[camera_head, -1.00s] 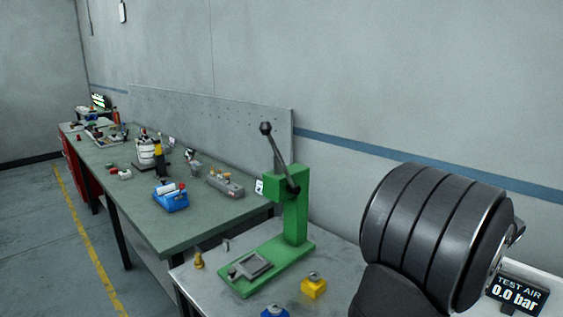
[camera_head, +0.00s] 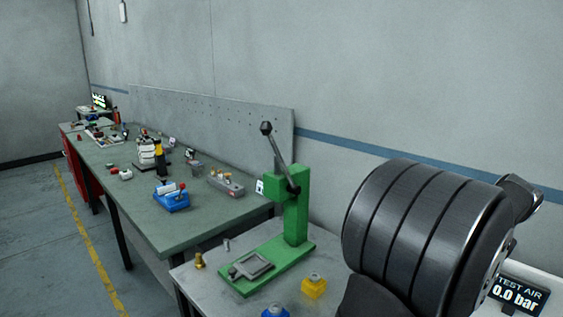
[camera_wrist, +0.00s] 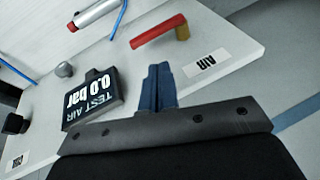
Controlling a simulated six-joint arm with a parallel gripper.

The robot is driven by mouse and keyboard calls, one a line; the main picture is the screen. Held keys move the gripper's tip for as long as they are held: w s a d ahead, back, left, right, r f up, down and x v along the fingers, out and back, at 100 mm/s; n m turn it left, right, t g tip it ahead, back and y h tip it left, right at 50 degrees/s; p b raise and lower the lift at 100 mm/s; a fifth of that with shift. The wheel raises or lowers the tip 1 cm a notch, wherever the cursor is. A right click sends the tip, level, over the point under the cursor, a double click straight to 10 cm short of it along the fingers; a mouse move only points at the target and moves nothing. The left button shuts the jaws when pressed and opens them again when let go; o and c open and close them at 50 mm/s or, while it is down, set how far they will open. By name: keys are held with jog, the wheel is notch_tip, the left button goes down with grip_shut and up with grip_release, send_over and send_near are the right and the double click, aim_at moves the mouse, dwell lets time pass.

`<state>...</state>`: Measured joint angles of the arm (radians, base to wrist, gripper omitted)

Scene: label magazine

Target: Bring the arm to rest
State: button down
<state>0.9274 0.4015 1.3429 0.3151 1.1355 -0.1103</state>
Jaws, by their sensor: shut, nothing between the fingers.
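My gripper (camera_wrist: 159,84) shows in the wrist view as two dark blue fingers pressed together, with nothing between them. It is over or in front of a white panel (camera_wrist: 225,55); I cannot tell the gap. My dark ribbed arm link fills the right of the head view, and my gripper is not visible there. The black test air display (camera_wrist: 92,100) reads 0.0 bar and lies left of the fingers in the wrist view. It also shows in the head view (camera_head: 518,294), at the lower right, beside my arm.
A red-handled valve (camera_wrist: 160,31) and an AIR label (camera_wrist: 206,63) are near the fingertips. A silver cylinder (camera_wrist: 95,13) with blue hose lies beyond. The floor (camera_head: 45,240) is clear.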

jog(key=s+v, duration=0.1)
jog(key=v, duration=0.6)
jog(key=s+a+f+x, duration=0.1)
jog(key=x, duration=1.3)
jog(key=shift+w+a+r+n+g+h, duration=0.15)
jog(key=shift+w+a+r+g+h, duration=0.2)
jog(key=shift+w+r+g+h, duration=0.3)
jog(key=shift+w+a+r+n+g+h, duration=0.1)
jog(key=shift+w+a+r+g+h, duration=0.35)
jog(key=shift+r+g+h, duration=0.3)
jog(key=shift+w+a+r+n+g+h, duration=0.15)
jog(key=shift+w+a+r+g+h, duration=0.15)
jog(key=shift+w+r+g+h, duration=0.35)
